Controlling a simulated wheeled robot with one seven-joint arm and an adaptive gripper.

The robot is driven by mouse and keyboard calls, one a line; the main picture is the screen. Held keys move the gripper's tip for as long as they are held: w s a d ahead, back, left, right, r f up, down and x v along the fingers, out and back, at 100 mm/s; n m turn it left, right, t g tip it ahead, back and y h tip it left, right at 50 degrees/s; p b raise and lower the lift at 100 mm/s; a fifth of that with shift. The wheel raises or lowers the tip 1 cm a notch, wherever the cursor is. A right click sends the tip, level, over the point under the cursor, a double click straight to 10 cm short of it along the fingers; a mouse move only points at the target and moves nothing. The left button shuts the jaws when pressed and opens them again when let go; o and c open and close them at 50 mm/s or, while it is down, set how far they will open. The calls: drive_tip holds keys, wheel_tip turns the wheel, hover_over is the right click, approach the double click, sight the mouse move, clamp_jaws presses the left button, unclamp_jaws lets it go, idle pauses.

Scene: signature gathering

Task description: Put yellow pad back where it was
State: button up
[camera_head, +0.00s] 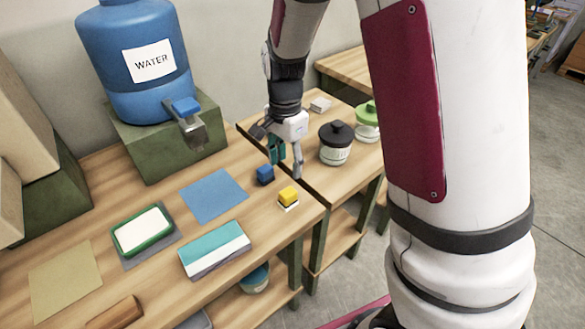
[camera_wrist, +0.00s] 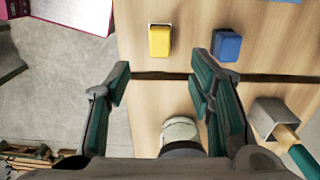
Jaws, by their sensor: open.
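A small yellow block (camera_head: 288,194) with a white base sits near the front right edge of the workbench. It also shows in the wrist view (camera_wrist: 159,41). A flat, pale yellow square (camera_head: 65,280) lies at the bench's left; I cannot tell which of the two is the yellow pad. My gripper (camera_head: 287,166) is open and empty beyond the yellow block, above the gap between the two tables. In the wrist view my spread fingers (camera_wrist: 161,75) stand below the yellow block, with nothing between them.
A blue block (camera_head: 265,175) is beside the yellow one. A blue sheet (camera_head: 213,196), a green-rimmed white pad (camera_head: 142,231) and a teal-and-white box (camera_head: 214,249) lie leftward. A black-lidded jar (camera_head: 336,144) stands right of my gripper. A water tank (camera_head: 135,60) stands behind.

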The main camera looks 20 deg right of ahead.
drive_tip(key=s+r+n+t, duration=0.3)
drive_tip(key=s+r+n, duration=0.45)
drive_tip(key=r, duration=0.65)
drive_tip(key=s+r+n+t, duration=0.1)
drive_tip(key=s+r+n, duration=0.2)
drive_tip(key=s, duration=0.3)
drive_tip(key=s+r+n+t, duration=0.1)
drive_tip(key=s+r+n, duration=0.2)
drive_tip(key=s, duration=0.4)
drive_tip(key=shift+s+n+t, duration=0.3)
drive_tip(key=shift+n, duration=0.15)
drive_tip(key=shift+d, duration=0.1)
